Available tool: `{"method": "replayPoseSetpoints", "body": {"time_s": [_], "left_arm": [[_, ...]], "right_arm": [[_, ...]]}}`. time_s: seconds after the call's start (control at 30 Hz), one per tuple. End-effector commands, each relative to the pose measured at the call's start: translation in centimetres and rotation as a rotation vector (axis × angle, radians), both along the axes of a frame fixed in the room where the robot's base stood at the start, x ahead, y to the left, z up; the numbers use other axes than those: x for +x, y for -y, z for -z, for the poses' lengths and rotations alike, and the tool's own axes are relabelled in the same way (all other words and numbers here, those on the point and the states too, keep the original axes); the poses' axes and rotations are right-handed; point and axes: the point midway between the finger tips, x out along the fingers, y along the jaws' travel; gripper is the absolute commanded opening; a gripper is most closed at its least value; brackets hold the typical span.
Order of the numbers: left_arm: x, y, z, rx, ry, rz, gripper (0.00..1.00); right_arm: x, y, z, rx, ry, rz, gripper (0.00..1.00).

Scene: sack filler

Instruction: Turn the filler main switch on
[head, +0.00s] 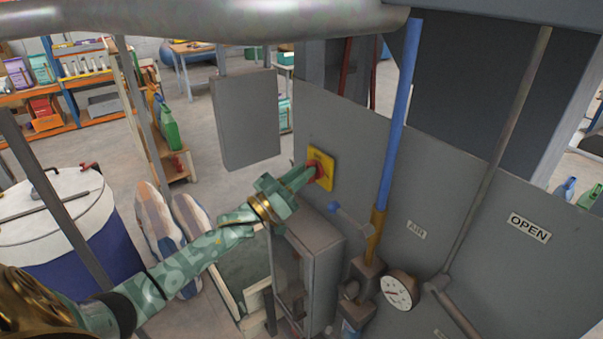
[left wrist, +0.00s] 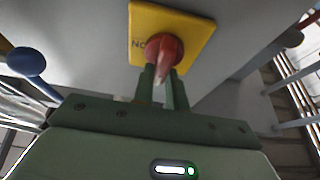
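The main switch is a red rotary knob (head: 319,171) on a yellow square plate (head: 327,181), fixed to the grey panel of the filler. In the left wrist view the red knob (left wrist: 165,52) stands out from the yellow plate (left wrist: 190,22), which has dark lettering at its left edge. My left gripper (head: 305,176) reaches the knob from the left. Its two green fingers (left wrist: 162,88) lie close together, one on each side of the red handle, and look shut on it. The handle looks slanted. My right gripper is not in view.
A blue-handled lever (head: 352,220) and a grey box (head: 315,255) sit just below the switch. A tall blue and yellow bar (head: 397,120) and a round gauge (head: 399,290) are to the right. A grey cabinet (head: 246,118) stands at the left.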

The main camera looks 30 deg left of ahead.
Motion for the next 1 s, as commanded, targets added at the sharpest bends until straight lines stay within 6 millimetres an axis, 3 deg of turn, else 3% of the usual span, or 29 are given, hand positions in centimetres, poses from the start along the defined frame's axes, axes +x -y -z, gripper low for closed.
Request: {"method": "replayPoseSetpoints", "body": {"time_s": [0.47,1.0], "left_arm": [[0.0,0.0,0.1,0.060,0.026,0.000,0.00],[-0.1,0.2,0.3,0.472,0.196,0.001,0.00]], "right_arm": [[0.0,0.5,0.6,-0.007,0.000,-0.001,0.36],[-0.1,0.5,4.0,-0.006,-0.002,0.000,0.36]]}}
